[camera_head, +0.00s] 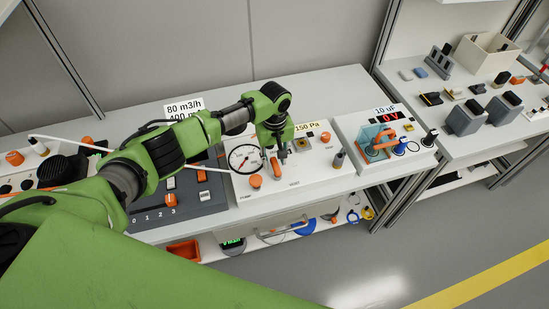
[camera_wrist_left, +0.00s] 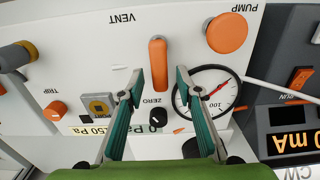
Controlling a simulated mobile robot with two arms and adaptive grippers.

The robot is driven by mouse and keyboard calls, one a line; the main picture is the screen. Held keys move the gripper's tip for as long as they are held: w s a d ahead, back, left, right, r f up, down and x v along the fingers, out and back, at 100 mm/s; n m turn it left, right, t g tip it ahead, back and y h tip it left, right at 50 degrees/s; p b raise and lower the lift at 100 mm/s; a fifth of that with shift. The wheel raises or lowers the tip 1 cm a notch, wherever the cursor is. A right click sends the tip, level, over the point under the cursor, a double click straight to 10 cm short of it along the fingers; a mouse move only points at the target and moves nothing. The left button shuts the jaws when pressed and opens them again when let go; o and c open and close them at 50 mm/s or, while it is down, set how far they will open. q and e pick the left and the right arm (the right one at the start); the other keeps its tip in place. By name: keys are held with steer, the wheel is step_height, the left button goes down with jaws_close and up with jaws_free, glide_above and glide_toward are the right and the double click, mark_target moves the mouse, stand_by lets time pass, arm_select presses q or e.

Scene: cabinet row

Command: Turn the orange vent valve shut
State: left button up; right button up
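The orange vent valve (camera_head: 276,168) is a lever on the white gauge panel (camera_head: 310,180) in the head view. In the left wrist view the lever (camera_wrist_left: 158,62) lies upright in the picture, near the upside-down label VENT. My left gripper (camera_head: 275,152) reaches down over the panel from the left. In the left wrist view its two fingers (camera_wrist_left: 160,76) are apart, one on each side of the lever's lower end. I see no clear contact with the lever. My right gripper is not in view.
The round orange pump button (camera_wrist_left: 227,33) and a dial gauge (camera_wrist_left: 208,92) sit close to the lever. An orange trip knob (camera_wrist_left: 55,111) is on the other side. A black-and-brown knob (camera_head: 338,160) stands at the panel's right. A capacitor unit (camera_head: 350,126) stands further right.

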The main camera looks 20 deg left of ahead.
arm_select(q)
steer(key=shift+c, duration=0.4)
jaws_close()
steer(key=m, duration=0.1)
steer(key=d+m, duration=0.1)
steer(key=m, duration=0.3)
steer(key=shift+w+d+p, duration=0.3)
steer(key=shift+d+p, duration=0.05)
steer(key=m, duration=0.1)
steer(key=d+m, duration=0.1)
steer(key=m, duration=0.3)
steer(key=d+m+p, duration=0.1)
steer(key=m, duration=0.2)
steer(key=shift+s+d+r+m, duration=0.1)
steer(key=shift+s+d+m, duration=0.15)
steer(key=shift+s+m, duration=0.05)
steer(key=shift+s+d+m+p, duration=0.25)
steer(key=shift+m+p, duration=0.1)
steer(key=shift+m, duration=0.7)
steer(key=shift+s+d+m+p, duration=0.2)
steer(key=shift+d+m+p, duration=0.1)
steer(key=shift+m, duration=0.75)
